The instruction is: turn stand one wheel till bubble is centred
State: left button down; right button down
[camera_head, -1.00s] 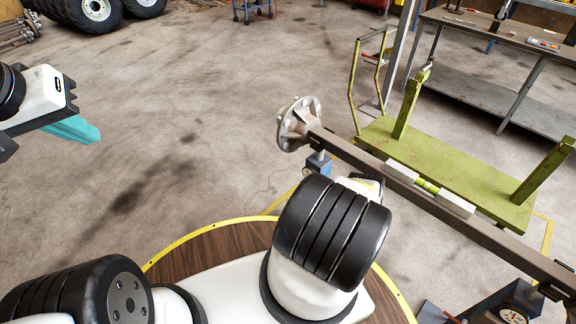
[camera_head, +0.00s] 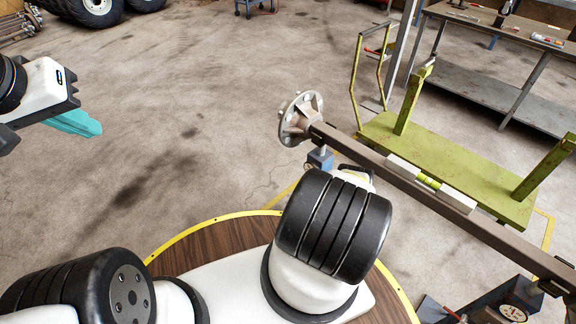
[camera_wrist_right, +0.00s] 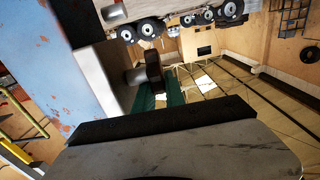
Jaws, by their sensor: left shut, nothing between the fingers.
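A brown axle beam (camera_head: 375,163) with a hub flange (camera_head: 300,118) slants across the right of the head view. A white level with a green vial (camera_head: 428,181) lies along the beam; its bubble is too small to read. A blue stand with a round label (camera_head: 512,312) is under the beam's near right end, and another blue stand (camera_head: 320,158) is near the hub. My left gripper (camera_head: 78,123) is shut and empty, far left of the beam. In the right wrist view, the green fingers of my right gripper (camera_wrist_right: 158,97) are beside a dark red-brown part (camera_wrist_right: 154,72); contact is unclear.
A green trolley frame (camera_head: 455,165) stands just behind the beam. A workbench (camera_head: 500,30) is at the back right. Large tyres (camera_head: 95,8) are at the back left. A rusty blue column (camera_wrist_right: 60,70) stands close by in the right wrist view. The middle floor is open.

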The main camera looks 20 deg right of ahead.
jog(key=g, duration=0.1)
jog(key=g+h, duration=0.1)
jog(key=shift+w+g, duration=0.3)
jog(key=shift+g, duration=0.1)
jog(key=shift+w+a+g+h, duration=0.15)
jog(key=shift+g+h, duration=0.25)
jog(key=shift+g, duration=0.4)
jog(key=shift+f+g, duration=0.15)
jog(key=shift+g, duration=0.25)
jog(key=c, duration=1.7)
grip_release()
jog(key=shift+v, duration=3.9)
